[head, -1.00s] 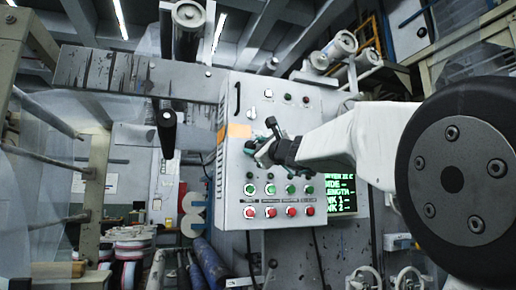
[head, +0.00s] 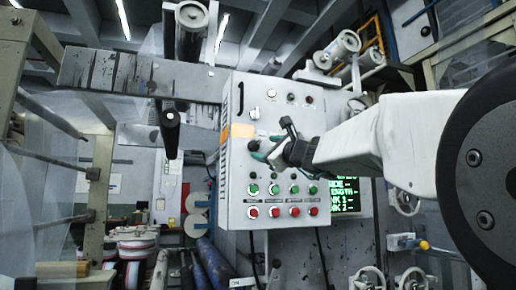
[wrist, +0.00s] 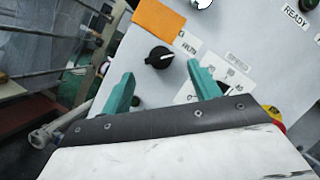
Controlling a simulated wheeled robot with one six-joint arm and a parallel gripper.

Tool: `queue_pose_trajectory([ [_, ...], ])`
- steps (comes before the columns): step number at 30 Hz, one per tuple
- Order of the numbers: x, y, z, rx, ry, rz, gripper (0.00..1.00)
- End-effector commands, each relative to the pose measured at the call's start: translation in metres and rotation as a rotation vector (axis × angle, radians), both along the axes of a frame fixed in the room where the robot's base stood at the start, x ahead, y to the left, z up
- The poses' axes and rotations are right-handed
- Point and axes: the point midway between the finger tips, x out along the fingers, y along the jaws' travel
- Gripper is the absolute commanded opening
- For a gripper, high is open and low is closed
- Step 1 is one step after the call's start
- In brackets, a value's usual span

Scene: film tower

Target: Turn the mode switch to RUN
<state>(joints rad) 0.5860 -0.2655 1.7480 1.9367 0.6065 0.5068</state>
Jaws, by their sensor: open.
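The mode switch is a black round knob (wrist: 158,57) with a white pointer mark on the grey panel. The mark points right in the wrist view. A white label (wrist: 187,47) beside it carries small lettering that seems to read RUN. My gripper (wrist: 160,69) is open, with one teal finger below left of the knob and one below right. The fingertips look short of the knob, and I see no contact. In the head view the knob (head: 253,145) shows small beside my gripper (head: 265,149), which partly covers that part of the panel.
The control panel (head: 233,205) carries green buttons (head: 273,189) and red buttons (head: 274,212) below the switch. An orange tag (wrist: 157,17) sits above left of the knob. A green-text screen (head: 346,200) is behind my arm. A red-and-yellow button (wrist: 272,117) is right of my gripper.

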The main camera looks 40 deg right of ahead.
Motion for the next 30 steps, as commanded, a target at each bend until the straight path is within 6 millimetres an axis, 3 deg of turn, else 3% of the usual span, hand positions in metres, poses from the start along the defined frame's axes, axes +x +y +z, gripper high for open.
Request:
queue_pose_trajectory([
  [3,-0.019,0.0,-0.005,0.0,-0.001,-0.002,0.62],
  [8,-0.032,0.0,-0.009,-0.001,0.0,-0.002,0.62],
  [26,-0.034,0.001,-0.01,-0.016,-0.001,0.001,0.62],
  [28,-0.032,0.007,-0.016,-0.087,0.021,0.012,0.62],
  [30,-0.028,0.015,-0.04,-0.188,0.086,0.033,0.62],
])
